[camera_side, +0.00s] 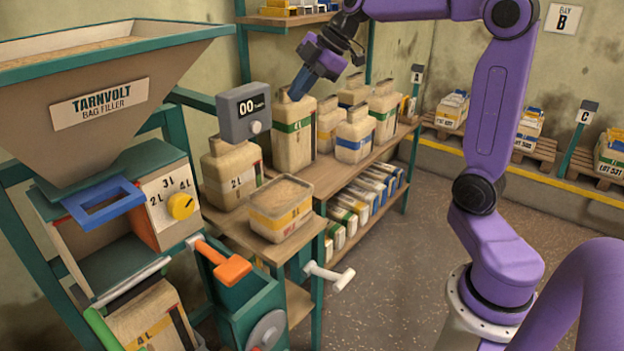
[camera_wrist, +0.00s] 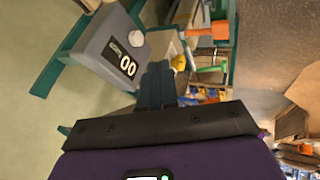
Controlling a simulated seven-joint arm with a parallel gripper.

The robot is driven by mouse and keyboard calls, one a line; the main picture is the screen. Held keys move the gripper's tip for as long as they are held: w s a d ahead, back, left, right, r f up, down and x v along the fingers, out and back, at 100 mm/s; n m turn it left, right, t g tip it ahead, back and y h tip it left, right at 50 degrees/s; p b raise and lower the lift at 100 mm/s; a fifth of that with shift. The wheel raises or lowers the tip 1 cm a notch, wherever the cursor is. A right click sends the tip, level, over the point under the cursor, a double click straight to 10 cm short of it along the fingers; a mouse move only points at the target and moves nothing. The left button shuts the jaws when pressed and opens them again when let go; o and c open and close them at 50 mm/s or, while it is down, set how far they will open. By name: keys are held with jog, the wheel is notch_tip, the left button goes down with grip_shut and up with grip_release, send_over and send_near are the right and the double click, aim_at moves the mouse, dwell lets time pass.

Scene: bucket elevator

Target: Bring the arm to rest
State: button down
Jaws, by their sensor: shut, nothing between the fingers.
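My gripper (camera_side: 301,86) is at the end of the purple arm, above the shelf, with its fingertips close over the neck of the tall 4L jug (camera_side: 292,135) with a green band. I cannot tell whether they touch. In the wrist view my gripper's dark fingers (camera_wrist: 157,72) are together with nothing seen between them. The grey timer box (camera_side: 244,112) reads 00 and stands just left of the gripper; the wrist view shows it (camera_wrist: 110,55) close beside the fingers.
Several jugs, one with a blue band (camera_side: 354,136), crowd the shelf. The bag filler hopper (camera_side: 110,95) stands at left, with an orange handle (camera_side: 232,268) and a 2L jug (camera_side: 231,176) near it. A filled tub (camera_side: 281,208) sits in front. The floor (camera_side: 400,255) at centre right is clear.

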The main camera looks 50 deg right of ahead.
jog(key=s+a+f+m+g, duration=0.1)
jog(key=s+a+f+g, duration=0.1)
jog(key=s+a+f, duration=0.35)
jog(key=s+a+f+m+g, duration=0.1)
jog(key=s+a+f+g, duration=0.1)
jog(key=s+a, duration=0.5)
jog(key=s+f+h, duration=0.1)
jog(key=s+f, duration=0.2)
jog(key=s, duration=0.3)
jog(key=s+d+f+m+g+h, duration=0.1)
jog(key=s+f, duration=0.2)
jog(key=s, duration=0.3)
jog(key=s+d+f+h, duration=0.1)
jog(key=s+f, duration=0.1)
jog(key=s, duration=0.4)
jog(key=shift+s+f+h, duration=0.3)
jog(key=shift+f+h, duration=0.1)
jog(key=shift+d, duration=0.1)
dwell(0.9)
